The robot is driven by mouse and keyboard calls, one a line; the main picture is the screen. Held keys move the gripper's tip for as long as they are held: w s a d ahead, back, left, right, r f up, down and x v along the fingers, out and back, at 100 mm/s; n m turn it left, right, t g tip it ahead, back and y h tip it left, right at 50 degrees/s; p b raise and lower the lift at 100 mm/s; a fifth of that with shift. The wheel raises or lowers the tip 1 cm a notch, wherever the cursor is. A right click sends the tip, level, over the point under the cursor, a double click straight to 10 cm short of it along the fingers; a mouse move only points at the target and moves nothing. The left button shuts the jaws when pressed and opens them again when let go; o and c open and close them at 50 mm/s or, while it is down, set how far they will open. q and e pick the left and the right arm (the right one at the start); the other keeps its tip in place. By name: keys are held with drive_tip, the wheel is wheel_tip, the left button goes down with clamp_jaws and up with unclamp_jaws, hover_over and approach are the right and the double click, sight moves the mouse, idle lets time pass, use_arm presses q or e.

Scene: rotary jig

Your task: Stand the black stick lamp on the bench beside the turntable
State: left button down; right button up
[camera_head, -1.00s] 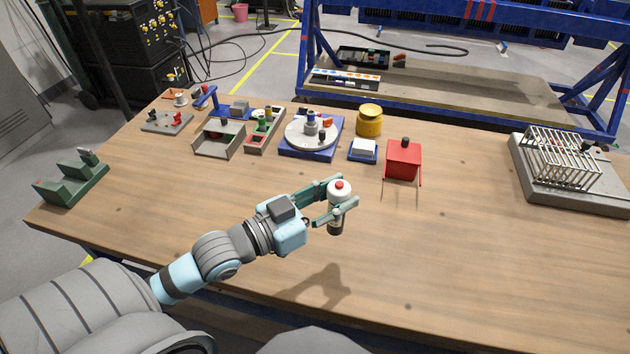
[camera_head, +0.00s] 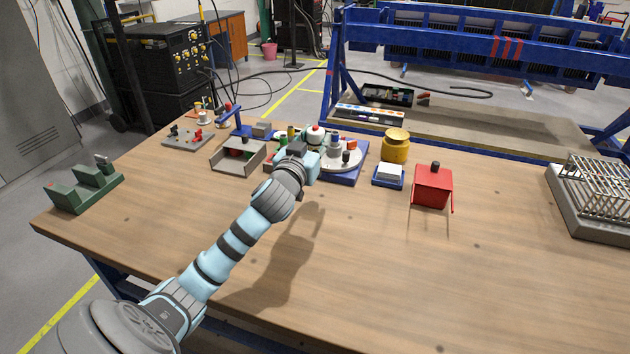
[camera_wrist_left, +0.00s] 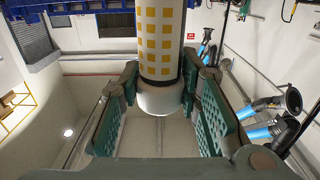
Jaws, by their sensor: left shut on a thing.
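The black stick lamp shows its white cap with a red top (camera_head: 315,131) in the head view, just left of the turntable (camera_head: 354,174). My left gripper (camera_head: 309,149) is shut on it, and my wrist hides the lamp's lower part. In the left wrist view the lamp (camera_wrist_left: 160,45) has a face with yellow squares, dark edges and a white end between the green fingers (camera_wrist_left: 160,105). I cannot tell whether the lamp touches the bench. The turntable has a pale disc on a blue base and carries several small parts. My right gripper is not in view.
Left of my gripper are a grey open box (camera_head: 232,160) and a blue stand (camera_head: 240,125). Right of the turntable are a blue block with a white top (camera_head: 388,177), a yellow pot (camera_head: 396,147) and a red box (camera_head: 432,188). The front of the bench (camera_head: 380,280) is clear.

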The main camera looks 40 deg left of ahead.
use_arm(q)
wheel_tip(320, 180, down, 8)
drive_tip(key=shift+f+b, duration=0.1)
drive_tip(key=shift+b, duration=1.05)
drive_tip(key=c, duration=1.2)
unclamp_jaws()
drive_tip(key=shift+s+d, duration=0.1)
drive_tip(key=v, duration=1.2)
drive_tip(key=shift+p, duration=0.4)
